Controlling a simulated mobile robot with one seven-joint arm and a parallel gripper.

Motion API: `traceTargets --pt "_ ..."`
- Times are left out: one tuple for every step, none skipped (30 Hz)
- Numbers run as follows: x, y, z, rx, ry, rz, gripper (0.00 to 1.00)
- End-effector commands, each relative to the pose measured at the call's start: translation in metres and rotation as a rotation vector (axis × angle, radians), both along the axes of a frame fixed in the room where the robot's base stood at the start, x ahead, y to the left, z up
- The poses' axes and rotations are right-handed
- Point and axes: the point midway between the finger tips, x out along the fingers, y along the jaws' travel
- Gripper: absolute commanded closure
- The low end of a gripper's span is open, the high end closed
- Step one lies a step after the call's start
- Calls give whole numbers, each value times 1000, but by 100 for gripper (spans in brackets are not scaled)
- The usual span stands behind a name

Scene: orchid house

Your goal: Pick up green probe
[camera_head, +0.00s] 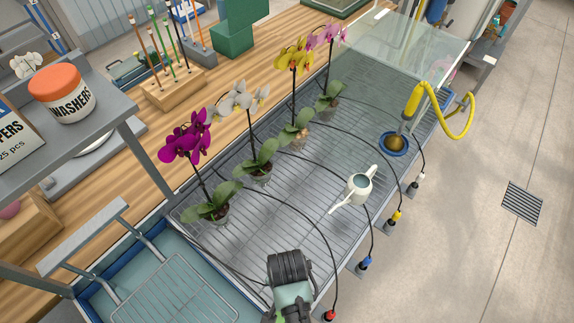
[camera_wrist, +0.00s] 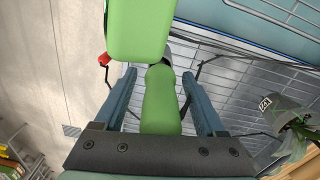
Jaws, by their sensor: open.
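A green handle, which I take as the green probe (camera_wrist: 161,105), stands between the two blue-grey fingers of my gripper (camera_wrist: 160,73) in the wrist view. The fingers are open, with a narrow gap showing on each side of it. A larger green block (camera_wrist: 140,28) covers the top of that view; I cannot tell whether it belongs to the probe. In the head view my gripper (camera_head: 288,308) is at the bottom, over the front edge of the wire bench, with some bright green beside it. It hides most of what lies below.
Red (camera_head: 330,315), blue (camera_head: 364,264), yellow (camera_head: 397,215) and white (camera_head: 419,180) probes line the bench edge on black cables. Potted orchids (camera_head: 206,207) and a watering can (camera_head: 358,187) stand on the wire bench (camera_head: 290,205). The floor to the right is clear.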

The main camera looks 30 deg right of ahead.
Motion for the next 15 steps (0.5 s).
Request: traceTargets --pt "0 0 0 0 0 0 27" --pt "0 0 0 0 0 0 27" --pt "0 0 0 0 0 0 29" --pt "0 0 0 0 0 0 35" --pt "0 0 0 0 0 0 40" --pt "0 0 0 0 0 0 47" --pt "0 0 0 0 0 0 53" --pt "0 0 0 0 0 0 58" --pt "0 0 0 0 0 0 65" --pt "0 0 0 0 0 0 71" --pt "0 0 0 0 0 0 76" --pt "0 0 0 0 0 0 83" --pt "0 0 0 0 0 0 89" --pt "0 0 1 0 0 0 94" --pt "0 0 1 0 0 0 100"
